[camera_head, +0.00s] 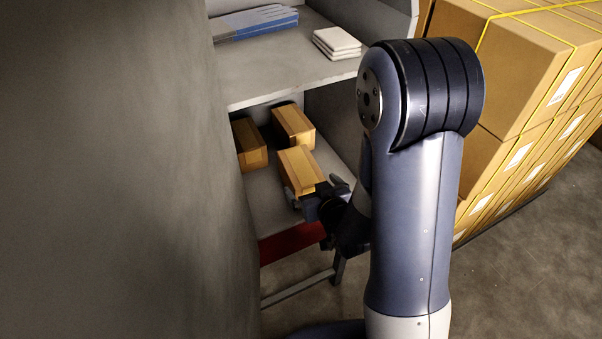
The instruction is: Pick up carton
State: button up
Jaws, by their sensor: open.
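Three small brown cartons sit on the lower shelf (266,196) of a grey rack. The nearest carton (300,168) is at my gripper (306,194). A second carton (293,125) stands behind it, and a third carton (249,143) stands to the left. My gripper is open, with its fingers at the near end of the nearest carton, one on the left side and one on the right. I cannot tell whether the fingers touch it. My wrist hides part of the shelf on the right.
An upper shelf (280,75) above the cartons holds blue and grey flat items (253,22) and folded white items (337,42). A grey wall (110,170) fills the left. Large strapped boxes (545,85) are stacked at right. Bare floor (530,270) lies at lower right.

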aim_at(307, 177)
jog(key=shift+p+x, duration=0.65)
jog(key=shift+x, duration=3.05)
jog(key=shift+d, duration=0.1)
jog(key=shift+r, duration=0.15)
jog(key=c, duration=1.5)
jog(key=shift+r, duration=0.15)
